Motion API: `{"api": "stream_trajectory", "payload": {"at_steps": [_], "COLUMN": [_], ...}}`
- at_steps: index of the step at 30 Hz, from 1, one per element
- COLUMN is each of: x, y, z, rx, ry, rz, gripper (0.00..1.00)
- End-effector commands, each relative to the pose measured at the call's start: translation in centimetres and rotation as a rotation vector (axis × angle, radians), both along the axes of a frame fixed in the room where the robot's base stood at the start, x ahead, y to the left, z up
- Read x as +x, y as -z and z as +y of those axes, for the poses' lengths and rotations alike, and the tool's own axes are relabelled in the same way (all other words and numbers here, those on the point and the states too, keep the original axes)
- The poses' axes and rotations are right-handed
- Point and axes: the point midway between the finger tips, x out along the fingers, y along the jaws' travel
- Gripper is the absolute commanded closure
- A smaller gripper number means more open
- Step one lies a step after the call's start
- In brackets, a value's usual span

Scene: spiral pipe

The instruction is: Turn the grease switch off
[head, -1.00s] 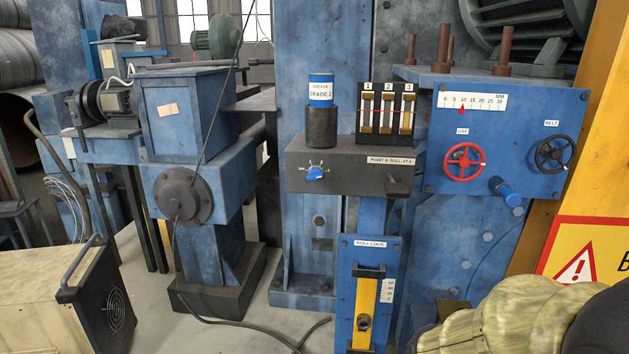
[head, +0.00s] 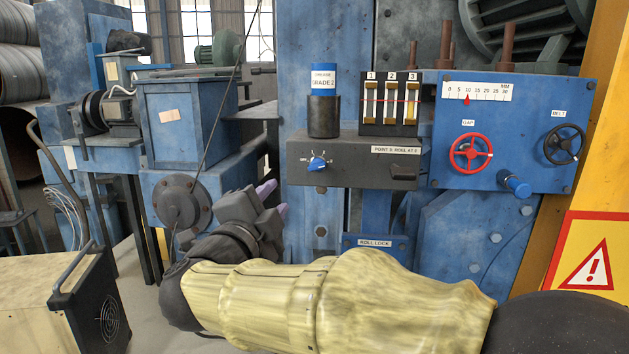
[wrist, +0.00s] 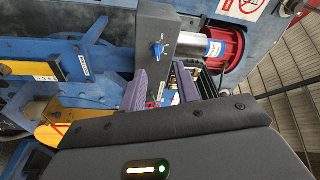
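The grease switch (head: 317,162) is a small blue knob with white marks around it, on the front of a dark grey box (head: 352,160). It also shows in the wrist view (wrist: 157,51), beyond the fingertips. A grease cartridge (head: 323,85) labelled "GRADE 2" stands in a dark holder on the box. My gripper (head: 275,201) is below and left of the switch, apart from it. Its two purple fingers are spread with nothing held between them; they also show in the wrist view (wrist: 160,80). The setting the knob points to is too small to read.
A three-column gauge (head: 390,102) stands on the box, right of the cartridge. A red handwheel (head: 470,153), a black handwheel (head: 564,145) and a blue handle (head: 514,184) are on the panel at right. A dark lever (head: 403,172) sits on the box's right end. A hanging cable passes left of the box.

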Motion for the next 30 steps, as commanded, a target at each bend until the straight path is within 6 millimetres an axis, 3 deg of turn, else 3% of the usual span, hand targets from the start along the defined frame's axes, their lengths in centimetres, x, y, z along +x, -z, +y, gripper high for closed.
{"api": "stream_trajectory", "payload": {"at_steps": [3,6,17,23,30], "x": [-2.1,-2.9,-2.9,-1.3,2.4], "y": [-0.1,-0.2,-0.3,-0.6,-0.9], "z": [0.3,0.2,0.0,-0.6,-2.1], "rx": [0.094,0.126,0.127,0.125,0.125], "ry": [0.078,0.112,0.118,0.12,0.121], "rz": [-0.003,0.003,0.003,0.003,0.004], "gripper": [0.68,0.68,0.68,0.68,0.68]}}
